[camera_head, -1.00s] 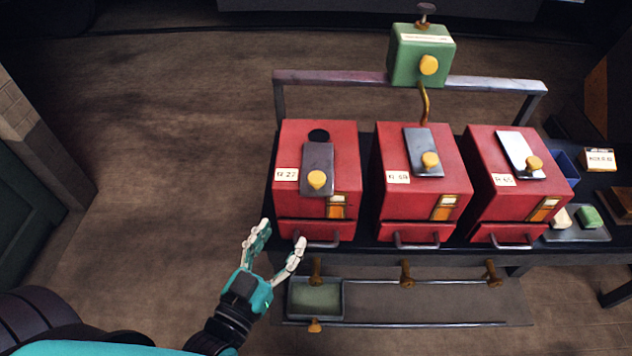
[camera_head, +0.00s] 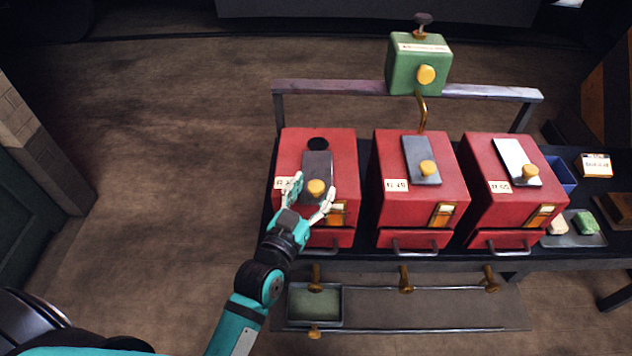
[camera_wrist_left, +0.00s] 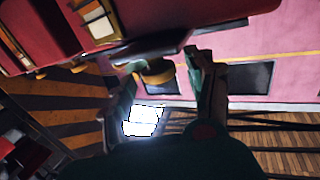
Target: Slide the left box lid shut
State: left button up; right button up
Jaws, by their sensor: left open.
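The left red box (camera_head: 289,220) stands at the left end of the dark bench. Its grey sliding lid (camera_head: 318,166) lies on top with a yellow knob (camera_head: 316,188) at its near end. A round black hole (camera_head: 318,144) shows uncovered beyond the lid's far end. My left gripper (camera_head: 311,196) is open, its fingers either side of the knob in the head view. In the left wrist view a yellow knob (camera_wrist_left: 158,72) sits between the open fingers; whether they touch it I cannot tell. My right gripper is not in view.
Two similar red boxes, the middle one (camera_head: 398,213) and the right one (camera_head: 488,212), stand alongside. A green box (camera_head: 404,69) is above a metal rail (camera_head: 330,88) behind. Brass taps and a tray (camera_head: 290,304) lie below the front edge.

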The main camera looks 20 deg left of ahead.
pick_arm(q)
jog(key=shift+w+d, duration=0.1)
jog(key=shift+w, duration=0.85)
